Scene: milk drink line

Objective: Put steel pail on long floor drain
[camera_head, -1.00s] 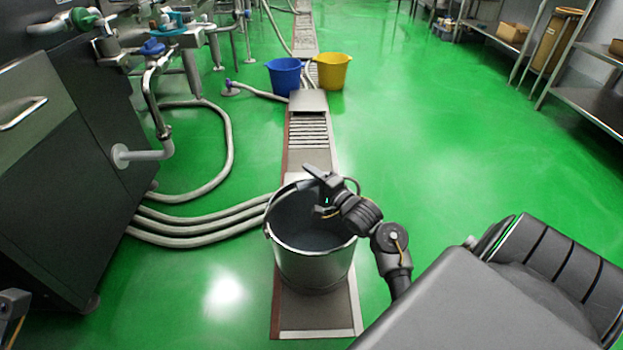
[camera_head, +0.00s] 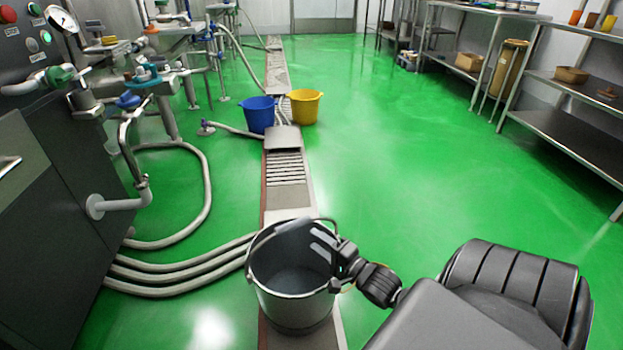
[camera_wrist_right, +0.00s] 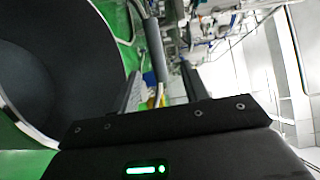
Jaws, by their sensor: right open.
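The steel pail (camera_head: 290,312) stands upright on the long floor drain (camera_head: 274,202), at the bottom middle of the head view. It looks empty, with its thin bail handle over the far side of the rim. My right gripper (camera_head: 322,242) is at the pail's right rim, its fingers over the opening. In the right wrist view the gripper (camera_wrist_right: 162,88) is open, and the pail's dark inside and pale rim (camera_wrist_right: 30,130) fill the left. A grey cylinder, perhaps the handle's grip, shows between the fingers; contact is unclear. My left gripper is out of view.
A blue bucket (camera_head: 259,115) and a yellow bucket (camera_head: 304,107) stand farther along the drain. Grey hoses (camera_head: 180,270) run from the left machinery to beside the pail. Steel shelving (camera_head: 570,125) stands at the right. The green floor between is clear.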

